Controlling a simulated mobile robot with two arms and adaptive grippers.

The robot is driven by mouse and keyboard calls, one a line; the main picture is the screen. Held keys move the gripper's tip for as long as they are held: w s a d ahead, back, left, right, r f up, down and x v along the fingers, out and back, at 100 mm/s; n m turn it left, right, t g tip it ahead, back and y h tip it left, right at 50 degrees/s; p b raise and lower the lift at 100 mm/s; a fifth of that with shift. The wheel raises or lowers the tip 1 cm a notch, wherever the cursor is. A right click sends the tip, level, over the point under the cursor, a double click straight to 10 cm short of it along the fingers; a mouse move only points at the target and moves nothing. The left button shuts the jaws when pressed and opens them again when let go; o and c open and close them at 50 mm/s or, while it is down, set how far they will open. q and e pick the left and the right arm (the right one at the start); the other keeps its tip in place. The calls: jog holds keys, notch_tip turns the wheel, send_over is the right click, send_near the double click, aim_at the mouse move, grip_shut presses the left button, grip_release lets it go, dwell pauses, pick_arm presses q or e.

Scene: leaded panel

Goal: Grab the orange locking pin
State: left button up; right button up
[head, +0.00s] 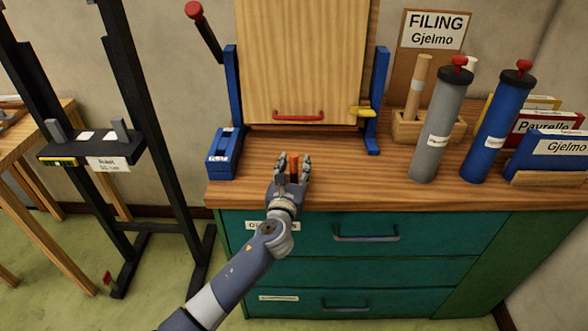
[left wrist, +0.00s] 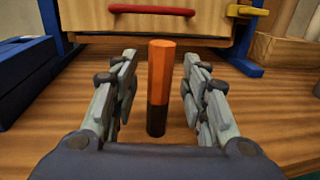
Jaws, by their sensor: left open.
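The orange locking pin (left wrist: 160,75) stands upright on the wooden worktop, orange above and dark on its lower part. In the head view the pin (head: 294,167) shows only in part between the fingers of my left gripper (head: 292,168). My left gripper (left wrist: 165,90) is open, with one finger on each side of the pin. In the left wrist view gaps show between the pin and both fingers, so the gripper is around it and not closed on it. My right gripper is not in view.
A wooden panel (head: 302,60) with a red handle (head: 298,115) stands in a blue frame (head: 371,110) behind the pin. A blue box (head: 224,152) sits to the left. Grey (head: 440,125) and blue (head: 502,125) cylinders stand to the right. The worktop (head: 360,185) beside the gripper is clear.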

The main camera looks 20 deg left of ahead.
pick_arm(q)
jog(key=shift+c, duration=0.5)
grip_shut()
jog(key=shift+r, duration=0.15)
